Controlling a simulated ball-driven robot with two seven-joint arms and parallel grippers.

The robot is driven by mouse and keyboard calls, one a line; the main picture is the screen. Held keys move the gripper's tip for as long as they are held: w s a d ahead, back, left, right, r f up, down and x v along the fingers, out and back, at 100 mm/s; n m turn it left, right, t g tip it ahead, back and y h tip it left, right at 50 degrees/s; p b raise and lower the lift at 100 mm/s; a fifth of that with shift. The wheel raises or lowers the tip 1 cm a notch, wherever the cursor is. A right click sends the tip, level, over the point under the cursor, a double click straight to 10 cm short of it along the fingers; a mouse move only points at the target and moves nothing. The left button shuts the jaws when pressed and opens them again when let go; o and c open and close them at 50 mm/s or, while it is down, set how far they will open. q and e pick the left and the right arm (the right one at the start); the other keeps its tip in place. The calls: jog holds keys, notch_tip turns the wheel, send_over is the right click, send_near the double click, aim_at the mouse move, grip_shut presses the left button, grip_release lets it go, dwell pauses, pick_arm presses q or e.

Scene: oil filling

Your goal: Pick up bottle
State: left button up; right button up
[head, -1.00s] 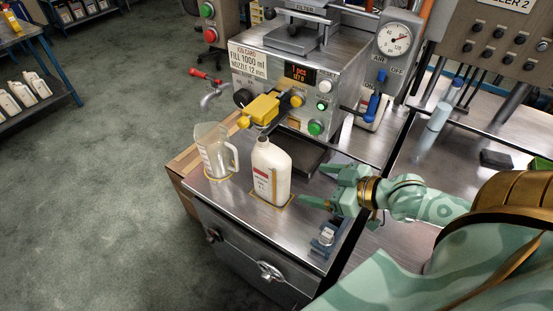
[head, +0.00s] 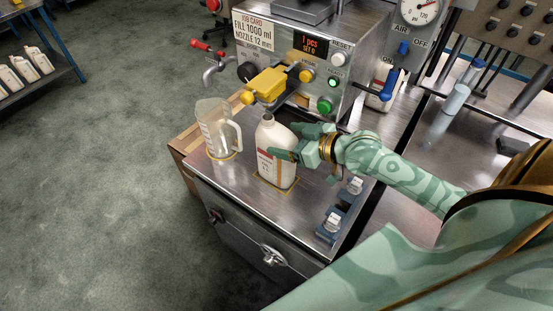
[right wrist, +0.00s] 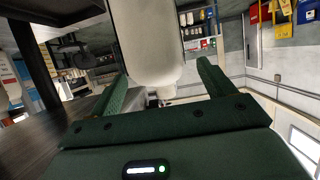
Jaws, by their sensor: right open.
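The white bottle (head: 268,165) with a red and white label stands upright on a yellow-outlined spot near the front of the metal bench. In the right wrist view, the bottle (right wrist: 151,45) sits between the two open green fingers (right wrist: 163,88), with a gap showing at the fingers. My left gripper is not in view.
A clear measuring jug (head: 217,128) stands just left of the bottle. The filling machine (head: 300,60) with its yellow nozzle block (head: 265,84) rises behind. Blue fixtures (head: 340,212) sit at the bench's front right. Green floor lies open to the left.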

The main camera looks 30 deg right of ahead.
jog(key=x, duration=0.2)
jog(key=b+x, duration=0.1)
jog(key=x, duration=0.1)
jog(key=shift+w+f, duration=0.2)
jog(key=shift+f, duration=0.25)
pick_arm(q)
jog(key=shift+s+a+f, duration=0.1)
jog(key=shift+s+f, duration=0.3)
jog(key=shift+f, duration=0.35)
pick_arm(e)
jog(key=shift+s+r, duration=0.1)
jog(key=c, duration=0.4)
grip_shut()
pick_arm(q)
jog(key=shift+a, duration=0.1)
pick_arm(e)
jog(key=shift+d, duration=0.1)
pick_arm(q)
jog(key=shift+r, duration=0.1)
pick_arm(e)
jog(key=shift+r, duration=0.2)
